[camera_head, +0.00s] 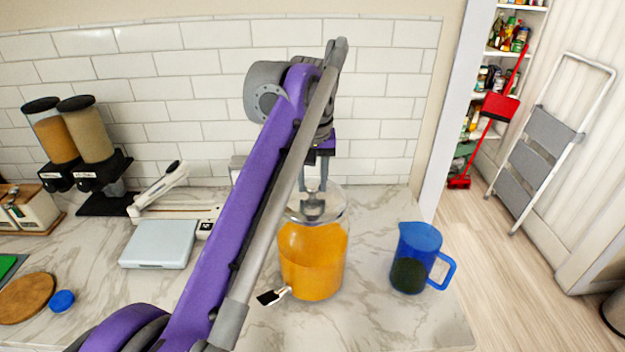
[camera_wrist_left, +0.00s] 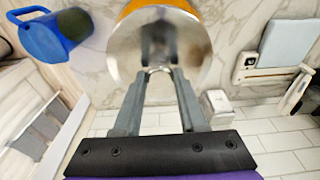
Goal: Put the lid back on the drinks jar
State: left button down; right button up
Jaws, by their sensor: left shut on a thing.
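The drinks jar (camera_head: 312,262) is a clear jar of orange drink with a small tap low at its front left, upright on the marble counter. It also shows in the left wrist view (camera_wrist_left: 172,5). The round, shiny lid (camera_head: 338,205) is over the jar's mouth, roughly level; I cannot tell if it touches the rim all round. In the left wrist view the lid (camera_wrist_left: 190,52) hides most of the jar. My left gripper (camera_head: 312,198) reaches down from above and is shut on the lid's knob; its fingers also show in the wrist view (camera_wrist_left: 160,70). My right gripper is not in view.
A blue pitcher (camera_head: 417,258) with dark contents stands right of the jar. A kitchen scale (camera_head: 158,245), dispensers (camera_head: 85,135), a wooden board (camera_head: 27,298) and a blue cap (camera_head: 62,300) are to the left. The tiled wall (camera_head: 385,110) is close behind; the counter's front right is clear.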

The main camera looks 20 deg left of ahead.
pick_arm(q)
grip_release()
dwell(0.5)
jog(key=shift+r, duration=0.15)
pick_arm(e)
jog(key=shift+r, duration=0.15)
pick_arm(q)
jog(key=shift+r+p, duration=1.35)
jog(key=shift+r, duration=0.95)
jog(key=shift+w+r, duration=0.1)
jog(key=shift+r, duration=0.45)
jog(key=shift+s+r, duration=0.2)
jog(key=shift+r, duration=0.35)
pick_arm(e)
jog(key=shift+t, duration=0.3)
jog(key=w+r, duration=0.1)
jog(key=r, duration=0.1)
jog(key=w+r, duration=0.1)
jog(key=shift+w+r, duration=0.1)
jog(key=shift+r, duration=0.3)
pick_arm(q)
jog(key=shift+w, duration=0.1)
